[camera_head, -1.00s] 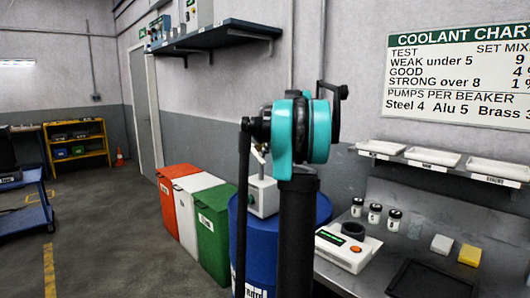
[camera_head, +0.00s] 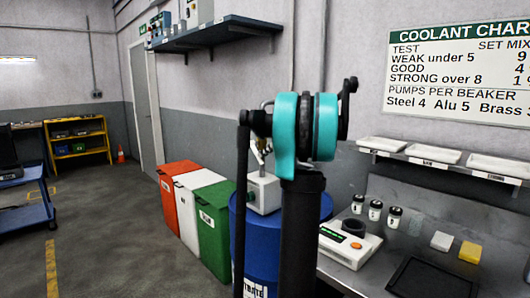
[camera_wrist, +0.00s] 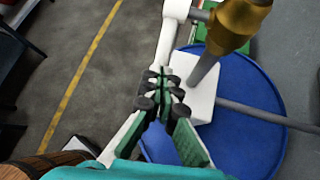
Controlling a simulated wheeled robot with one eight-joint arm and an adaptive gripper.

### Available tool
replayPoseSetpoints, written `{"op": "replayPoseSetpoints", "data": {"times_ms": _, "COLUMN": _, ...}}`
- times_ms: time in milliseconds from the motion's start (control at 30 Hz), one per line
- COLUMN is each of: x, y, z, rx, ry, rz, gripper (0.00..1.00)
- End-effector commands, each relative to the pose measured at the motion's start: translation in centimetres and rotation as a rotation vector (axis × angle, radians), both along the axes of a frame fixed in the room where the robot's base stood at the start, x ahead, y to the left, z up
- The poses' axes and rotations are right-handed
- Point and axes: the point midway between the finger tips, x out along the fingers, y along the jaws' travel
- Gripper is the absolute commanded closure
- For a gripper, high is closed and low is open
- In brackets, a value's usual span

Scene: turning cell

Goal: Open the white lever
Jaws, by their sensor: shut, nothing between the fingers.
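The white lever (camera_wrist: 172,38) shows in the wrist view as a pale bar running down from beside a brass valve body (camera_wrist: 238,22). The valve stands over a white block (camera_wrist: 197,98) on a blue drum (camera_wrist: 240,130). My gripper (camera_wrist: 165,86) is shut and empty, its tips close to the lever's lower end; whether they touch it I cannot tell. In the head view the block (camera_head: 264,192) and drum (camera_head: 252,250) stand behind my arm, which hides part of them. My gripper's fingers cannot be made out there.
Orange, white and green bins (camera_head: 213,228) stand left of the drum. A metal bench (camera_head: 400,225) with jars, a small device and a black tray (camera_head: 425,280) is at right. A pipe (camera_wrist: 265,114) runs right from the block. The floor at left has clear space.

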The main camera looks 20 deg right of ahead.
Motion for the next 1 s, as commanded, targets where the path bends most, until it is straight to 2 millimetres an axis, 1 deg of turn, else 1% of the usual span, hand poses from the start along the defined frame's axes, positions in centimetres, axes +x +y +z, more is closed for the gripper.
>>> {"op": "replayPoseSetpoints", "data": {"times_ms": 33, "x": 0.0, "y": -0.1, "z": -0.5, "rx": 0.015, "ry": -0.042, "rz": -0.003, "gripper": 1.0}}
{"op": "replayPoseSetpoints", "data": {"times_ms": 200, "x": 0.6, "y": 0.2, "z": -1.7, "rx": 0.071, "ry": -0.194, "rz": -0.002, "gripper": 1.0}}
{"op": "replayPoseSetpoints", "data": {"times_ms": 533, "x": 2.2, "y": 0.7, "z": -3.5, "rx": 0.17, "ry": -0.462, "rz": -0.001, "gripper": 1.0}}
{"op": "replayPoseSetpoints", "data": {"times_ms": 800, "x": 3.2, "y": 1.2, "z": -4.1, "rx": 0.165, "ry": -0.452, "rz": 0.002, "gripper": 1.0}}
{"op": "replayPoseSetpoints", "data": {"times_ms": 1000, "x": 3.6, "y": 1.3, "z": -4.4, "rx": 0.165, "ry": -0.451, "rz": 0.001, "gripper": 1.0}}
